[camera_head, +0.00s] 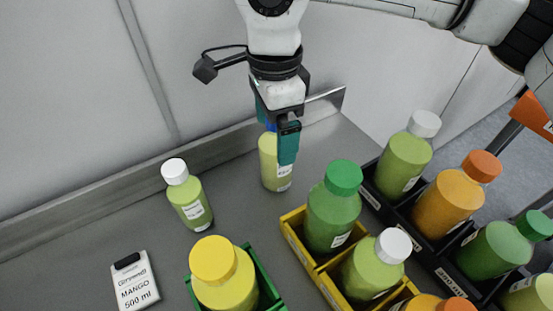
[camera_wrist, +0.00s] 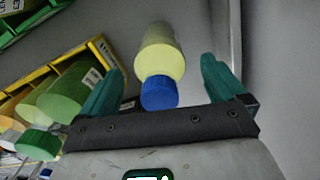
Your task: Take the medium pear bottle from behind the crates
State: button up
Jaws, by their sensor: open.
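A pale yellow-green bottle with a blue cap (camera_head: 270,172) stands upright behind the crates, near the back ledge. It also shows in the wrist view (camera_wrist: 160,52), cap toward me. My gripper (camera_head: 284,150) is open over it, pointing down. In the wrist view my gripper's teal fingers (camera_wrist: 162,72) are on either side of the bottle, with gaps. In the head view the gripper hides most of the cap. A light green bottle with a white cap (camera_head: 187,198) stands farther left. I cannot read which bottle is labelled pear.
A yellow crate (camera_head: 293,243) holds a green-capped and a white-capped bottle close in front. A green crate (camera_head: 266,285) holds a yellow bottle. Black crates (camera_head: 371,202) with several bottles stand right.

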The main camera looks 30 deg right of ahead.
jog(key=shift+f, duration=0.7)
jog(key=shift+c, duration=0.3)
grip_shut()
